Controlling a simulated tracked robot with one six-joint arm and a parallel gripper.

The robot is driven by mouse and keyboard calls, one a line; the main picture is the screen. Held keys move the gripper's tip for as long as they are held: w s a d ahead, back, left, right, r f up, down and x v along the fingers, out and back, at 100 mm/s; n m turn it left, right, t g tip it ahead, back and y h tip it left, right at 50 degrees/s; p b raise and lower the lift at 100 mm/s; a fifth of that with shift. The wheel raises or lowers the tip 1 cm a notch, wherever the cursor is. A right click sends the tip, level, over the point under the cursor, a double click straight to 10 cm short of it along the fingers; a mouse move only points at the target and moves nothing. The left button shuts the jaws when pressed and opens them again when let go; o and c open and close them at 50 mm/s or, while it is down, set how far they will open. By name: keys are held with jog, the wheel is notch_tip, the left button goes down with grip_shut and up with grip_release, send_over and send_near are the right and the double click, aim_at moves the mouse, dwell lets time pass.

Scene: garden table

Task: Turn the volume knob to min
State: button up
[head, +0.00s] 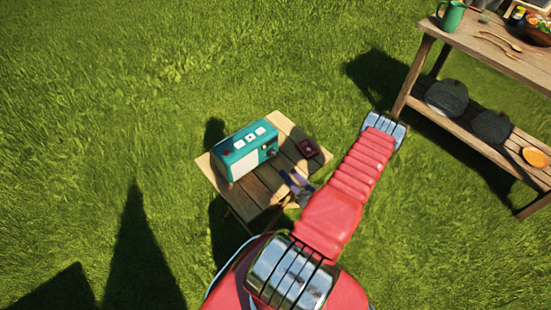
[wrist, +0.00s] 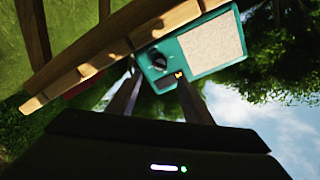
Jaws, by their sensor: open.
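The teal radio (head: 233,161) stands on a small wooden table, with white buttons on its top. In the wrist view the radio (wrist: 172,50) appears upside down and tilted, with a pale speaker panel and a dark round volume knob (wrist: 159,61). A small yellow-marked display (wrist: 178,75) is beside the knob. My gripper (head: 297,184) is just in front of the radio's knob end in the head view. In the wrist view my gripper (wrist: 159,80) is open and empty, its fingers pointing at the knob, one to each side. Whether they touch it I cannot tell.
The small slatted table (head: 258,196) stands on grass. A dark red object (head: 308,147) lies on it beside the radio. A larger wooden bench (head: 455,40) at the upper right holds a green jug (head: 452,16) and dishes. Open grass lies to the left.

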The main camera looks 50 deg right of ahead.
aim_at(272, 154)
jog(key=x, duration=1)
jog(key=shift+w+d, duration=0.1)
jog(key=shift+w, duration=0.1)
jog(key=shift+c, duration=0.7)
jog(key=c, duration=0.9)
